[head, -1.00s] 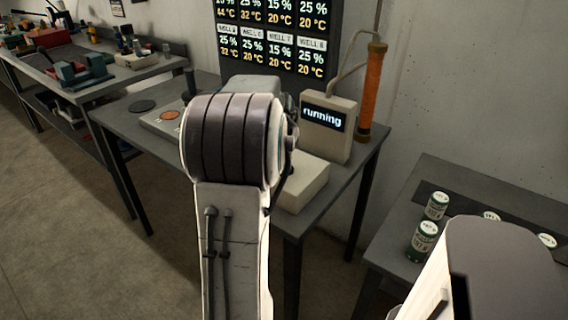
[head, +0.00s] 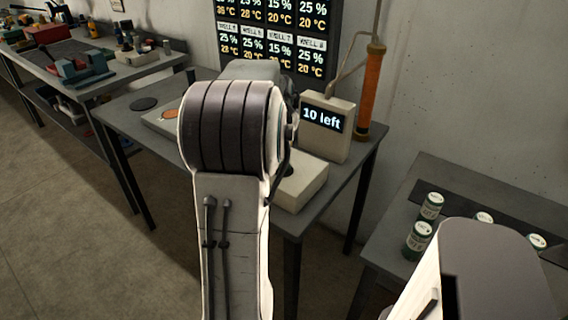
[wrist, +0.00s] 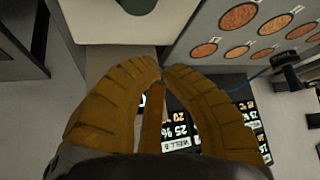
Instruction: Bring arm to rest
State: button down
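My gripper (wrist: 160,72) shows in the wrist view with its orange-brown fingers drawn together, tips touching or nearly so, and nothing visible between them. It hangs near a pale block (wrist: 112,30) and a grey panel with several copper discs (wrist: 238,16). In the head view my arm stands raised in front of the middle table (head: 120,112); my gripper is hidden there behind the arm.
A small display reading "10 left" (head: 322,119) and an orange cylinder (head: 371,92) stand at the table's back right. A wall screen (head: 270,40) is behind. Several green-and-white cans stand on the right table, one in front (head: 418,238). A cluttered bench (head: 95,75) is at left.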

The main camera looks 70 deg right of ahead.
dwell(0.8)
jog(key=s+a+f+g+y, duration=0.1)
jog(key=a+f+y, duration=0.25)
jog(key=a, duration=0.55)
jog(key=s+a+f+y, duration=0.1)
jog(key=a+f+y, duration=0.3)
jog(key=a, duration=0.5)
jog(key=w+a+r+n+t+p, duration=0.1)
jog(key=a+n, duration=0.4)
jog(key=a, duration=0.5)
jog(key=w+a+r+n+t+p, duration=0.1)
jog(key=w+a+r+n, duration=0.4)
jog(key=a, duration=0.6)
jog(key=w+a+r+n+p, duration=0.2)
jog(key=a+r+n+p, duration=0.1)
jog(key=a, duration=0.7)
jog(key=r+n, duration=0.1)
jog(key=n, duration=0.1)
jog(key=shift+w+a+n+t+p, duration=0.3)
jog(key=shift+w+t+p, duration=0.05)
jog(key=shift+w+t, duration=0.05)
jog(key=shift+d, duration=0.1)
